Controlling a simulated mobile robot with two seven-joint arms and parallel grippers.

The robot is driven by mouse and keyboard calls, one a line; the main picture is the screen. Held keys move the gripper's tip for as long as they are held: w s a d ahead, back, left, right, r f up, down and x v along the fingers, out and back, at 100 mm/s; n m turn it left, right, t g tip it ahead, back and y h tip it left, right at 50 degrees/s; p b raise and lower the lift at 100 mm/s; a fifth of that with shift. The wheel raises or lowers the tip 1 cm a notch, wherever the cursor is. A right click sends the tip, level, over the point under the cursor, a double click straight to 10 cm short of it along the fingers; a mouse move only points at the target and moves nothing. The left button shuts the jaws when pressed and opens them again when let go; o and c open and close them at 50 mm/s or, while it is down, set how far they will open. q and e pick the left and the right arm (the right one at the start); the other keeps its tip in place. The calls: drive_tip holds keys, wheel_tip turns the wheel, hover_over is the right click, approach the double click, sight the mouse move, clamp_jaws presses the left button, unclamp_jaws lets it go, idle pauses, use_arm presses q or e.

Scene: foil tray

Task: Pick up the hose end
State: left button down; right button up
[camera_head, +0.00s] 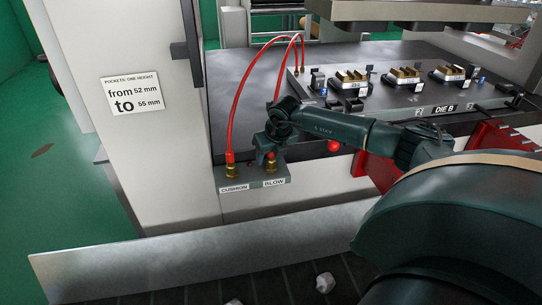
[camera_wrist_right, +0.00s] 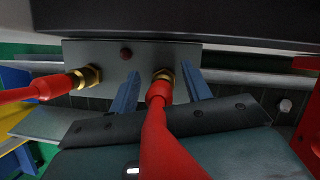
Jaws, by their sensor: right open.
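Two red hoses loop down to brass fittings on a grey block (camera_head: 250,184) labelled CUSHION and BLOW. One hose end (camera_head: 230,157) sits on the CUSHION fitting (camera_head: 231,171). The other hose is on the BLOW fitting (camera_head: 270,166), its end partly hidden by my right gripper (camera_head: 267,150). In the right wrist view, the blue fingers of the right gripper are open, one on each side of the red hose end (camera_wrist_right: 159,93) at its brass fitting (camera_wrist_right: 164,76). I cannot tell whether they touch it. The other hose end (camera_wrist_right: 75,80) lies left of the fingers. My left gripper is not in view.
A die plate marked DIE B (camera_head: 400,98) with several small fixtures lies on the dark press bed (camera_head: 225,75) behind my right arm. A white press column (camera_head: 130,150) with a height sign (camera_head: 133,94) stands at left. A grey ledge (camera_head: 180,250) runs in front.

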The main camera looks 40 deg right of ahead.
drive_tip(key=shift+c, duration=0.2)
drive_tip(key=shift+c, duration=0.8)
clamp_jaws()
